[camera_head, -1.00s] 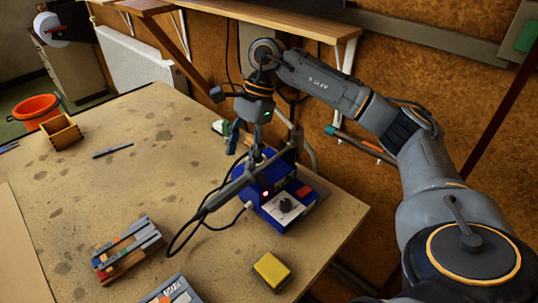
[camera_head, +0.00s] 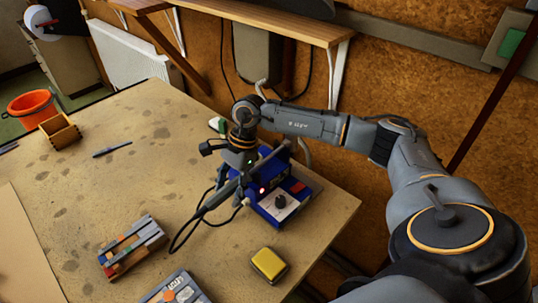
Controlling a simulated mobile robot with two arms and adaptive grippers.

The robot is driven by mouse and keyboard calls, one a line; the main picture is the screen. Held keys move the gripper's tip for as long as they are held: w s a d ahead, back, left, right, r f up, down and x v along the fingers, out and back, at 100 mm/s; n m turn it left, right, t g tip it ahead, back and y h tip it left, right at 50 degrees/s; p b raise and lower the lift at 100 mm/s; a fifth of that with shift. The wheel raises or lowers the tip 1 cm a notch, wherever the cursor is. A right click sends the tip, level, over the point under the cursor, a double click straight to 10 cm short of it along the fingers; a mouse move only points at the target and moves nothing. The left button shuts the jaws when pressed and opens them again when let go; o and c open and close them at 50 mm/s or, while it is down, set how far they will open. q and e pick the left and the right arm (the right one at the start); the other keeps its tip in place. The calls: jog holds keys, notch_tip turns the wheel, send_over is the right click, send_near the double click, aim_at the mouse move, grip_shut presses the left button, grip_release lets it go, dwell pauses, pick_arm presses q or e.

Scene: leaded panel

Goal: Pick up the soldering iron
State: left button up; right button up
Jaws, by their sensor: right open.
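The blue soldering station (camera_head: 283,203) stands near the right edge of the table, with a dial and a small red light on its front. The soldering iron (camera_head: 216,200) looks like a long grey rod slanting across the station's left side, with a black cable looping from its lower left end. My right gripper (camera_head: 236,182) points down at the iron, left of the station. It is open, and its fingers overlap the rod in the picture. I cannot tell whether they touch it or straddle it. The wrist hides part of the iron and station. My left gripper is out of view.
A yellow sponge-like block (camera_head: 268,265) lies in front of the station. Boxes of coloured pieces (camera_head: 132,247) lie at the front left. A dark pen-like tool (camera_head: 112,149) and a wooden box (camera_head: 60,133) lie farther back. A wooden shelf (camera_head: 260,23) overhangs behind my arm. The middle left table is mostly clear.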

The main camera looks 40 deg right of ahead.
grip_shut()
jog(key=shift+r, duration=0.1)
